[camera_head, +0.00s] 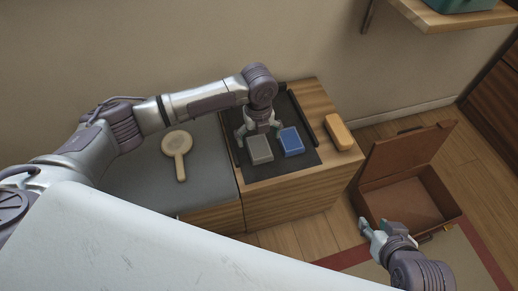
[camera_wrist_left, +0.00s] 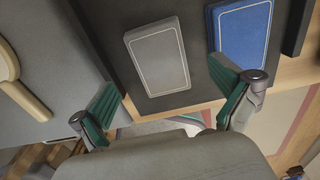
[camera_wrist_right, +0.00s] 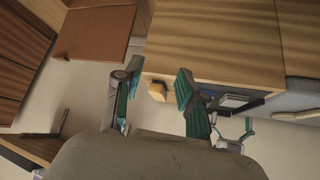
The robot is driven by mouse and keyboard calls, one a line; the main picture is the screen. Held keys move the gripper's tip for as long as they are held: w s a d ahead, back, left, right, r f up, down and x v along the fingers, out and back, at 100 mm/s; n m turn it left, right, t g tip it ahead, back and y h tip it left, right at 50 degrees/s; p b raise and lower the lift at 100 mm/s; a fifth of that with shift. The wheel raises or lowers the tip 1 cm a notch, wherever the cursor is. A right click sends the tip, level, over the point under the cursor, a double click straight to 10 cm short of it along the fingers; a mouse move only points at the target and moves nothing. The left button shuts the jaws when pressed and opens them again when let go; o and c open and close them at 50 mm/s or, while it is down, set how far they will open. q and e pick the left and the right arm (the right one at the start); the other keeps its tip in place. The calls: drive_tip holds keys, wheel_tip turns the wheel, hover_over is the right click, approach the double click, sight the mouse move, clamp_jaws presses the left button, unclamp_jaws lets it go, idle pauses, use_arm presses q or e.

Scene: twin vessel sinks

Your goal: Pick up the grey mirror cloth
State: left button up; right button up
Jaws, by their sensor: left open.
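The grey mirror cloth (camera_head: 260,149) lies flat on the dark tray on the wooden cabinet, with a thin pale border line. In the left wrist view the grey cloth (camera_wrist_left: 158,57) lies ahead of and between the open fingers. My left gripper (camera_head: 259,131) is open and empty, just above the cloth's far edge in the head view. A blue cloth (camera_head: 291,141) lies to the right of the grey one on the tray; it also shows in the left wrist view (camera_wrist_left: 240,35). My right gripper (camera_head: 372,226) is open and empty, out over the floor by the open case.
The dark tray (camera_head: 289,169) has raised side rims. A yellow-orange block (camera_head: 338,132) stands at the cabinet's right edge. A pale hand mirror (camera_head: 177,146) lies on the grey surface at left. An open brown case (camera_head: 406,191) is on the floor at right. A shelf (camera_head: 450,15) juts out above.

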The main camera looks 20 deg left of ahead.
sight(259, 147)
use_arm(q)
wheel_tip(259, 147, down, 3)
drive_tip(key=shift+f+b, duration=0.2)
drive_tip(key=shift+b, duration=0.35)
drive_tip(key=shift+f, duration=0.1)
use_arm(e)
drive_tip(key=w+a+r+t+y, duration=0.1)
drive_tip(key=w+a+r+t, duration=0.1)
drive_tip(key=w+r+t, duration=0.1)
drive_tip(key=shift+w+r+t, duration=0.4)
drive_tip(key=shift+w+r, duration=0.15)
drive_tip(key=shift+w, duration=0.55)
use_arm(q)
drive_tip(key=c, duration=1.2)
drive_tip(key=shift+r, duration=0.2)
use_arm(e)
drive_tip(key=shift+s, duration=0.1)
